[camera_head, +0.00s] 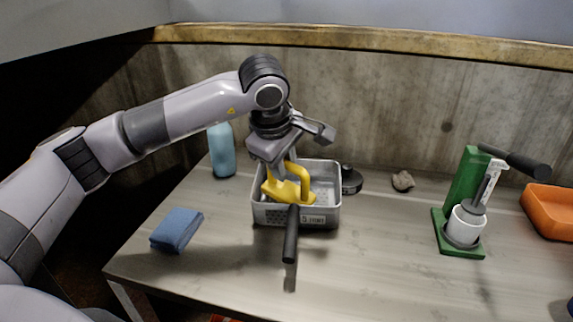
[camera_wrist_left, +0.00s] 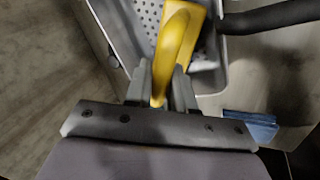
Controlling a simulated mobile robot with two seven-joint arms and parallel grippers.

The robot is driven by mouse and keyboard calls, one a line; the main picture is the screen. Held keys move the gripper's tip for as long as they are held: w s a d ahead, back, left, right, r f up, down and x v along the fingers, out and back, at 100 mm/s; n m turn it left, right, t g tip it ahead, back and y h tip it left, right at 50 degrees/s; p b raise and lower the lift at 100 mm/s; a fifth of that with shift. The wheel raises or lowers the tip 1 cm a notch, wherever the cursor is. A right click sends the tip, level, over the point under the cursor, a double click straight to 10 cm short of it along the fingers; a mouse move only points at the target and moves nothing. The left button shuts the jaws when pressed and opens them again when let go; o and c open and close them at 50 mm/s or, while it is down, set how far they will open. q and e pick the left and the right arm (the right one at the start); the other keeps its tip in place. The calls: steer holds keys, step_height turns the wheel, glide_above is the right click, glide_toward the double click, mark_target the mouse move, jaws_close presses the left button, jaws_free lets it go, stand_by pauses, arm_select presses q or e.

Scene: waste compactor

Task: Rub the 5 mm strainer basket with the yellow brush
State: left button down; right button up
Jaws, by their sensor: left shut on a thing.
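The 5 mm strainer basket (camera_head: 328,207) is a grey metal box with a holed floor and a black handle (camera_head: 290,235) toward the table's front. It stands on the table left of centre, and its wall also shows in the left wrist view (camera_wrist_left: 208,80). The yellow brush (camera_head: 302,181) is inside the basket's opening. My left gripper (camera_head: 276,182) is shut on the brush's looped handle, which shows between the fingers in the left wrist view (camera_wrist_left: 176,45). The brush's underside is hidden, so I cannot tell whether it touches the basket floor. My right gripper is not in view.
A blue folded cloth (camera_head: 177,230) lies left of the basket, and a light blue bottle (camera_head: 222,151) stands behind it. A dark round object (camera_head: 352,181) and a stone (camera_head: 402,181) lie to the right. A green press (camera_head: 465,200) and orange tray (camera_head: 549,210) stand further right. The front middle is clear.

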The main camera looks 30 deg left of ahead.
arm_select(q)
steer(key=shift+w+f, duration=0.1)
steer(key=shift+w, duration=0.05)
steer(key=shift+w+d+p, duration=0.1)
steer(key=shift+w+d, duration=0.15)
steer(key=shift+d, duration=0.35)
steer(key=shift+w+d+p, duration=0.1)
steer(key=shift+w+d, duration=0.2)
steer(key=shift+d, duration=0.35)
steer(key=shift+w+d+p, duration=0.1)
steer(key=shift+w+d, duration=0.15)
steer(key=shift+d, duration=0.35)
steer(key=shift+s+a, duration=0.15)
steer(key=shift+a, duration=0.35)
steer(key=shift+s+a+r+b, duration=0.1)
steer(key=shift+s+a+b, duration=0.2)
steer(key=shift+a, duration=0.45)
steer(key=shift+s+a+r+b, duration=0.1)
steer(key=shift+s+a+b, duration=0.2)
steer(key=shift+a, duration=0.4)
steer(key=p+v, duration=0.2)
steer(key=v, duration=0.1)
steer(key=w+p+v, duration=0.1)
steer(key=p+v, duration=0.1)
steer(key=shift+r, duration=0.5)
steer(key=shift+d+r, duration=0.1)
steer(key=shift+r, duration=0.1)
